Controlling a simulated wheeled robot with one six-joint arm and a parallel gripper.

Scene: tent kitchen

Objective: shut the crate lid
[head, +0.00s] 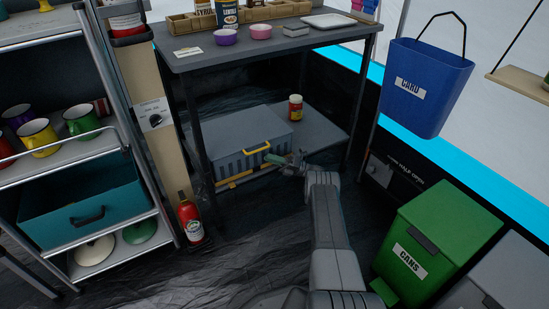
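The grey crate (236,162) with ribbed sides stands on the lower shelf under the dark table. Its flat grey lid (232,128) lies over the top, with a yellow handle (257,147) at the front edge. I cannot tell whether a small gap is left under the lid. My gripper (277,159) is at the crate's front right, just below and right of the handle. A small green piece shows at its tip; I cannot tell what it is, nor whether the fingers are open or touch the crate.
A red jar (295,108) stands on the shelf right of the crate. The table (250,47) is above it, its legs on both sides. A fire extinguisher (190,220) stands front left; a green bin (437,240) stands right.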

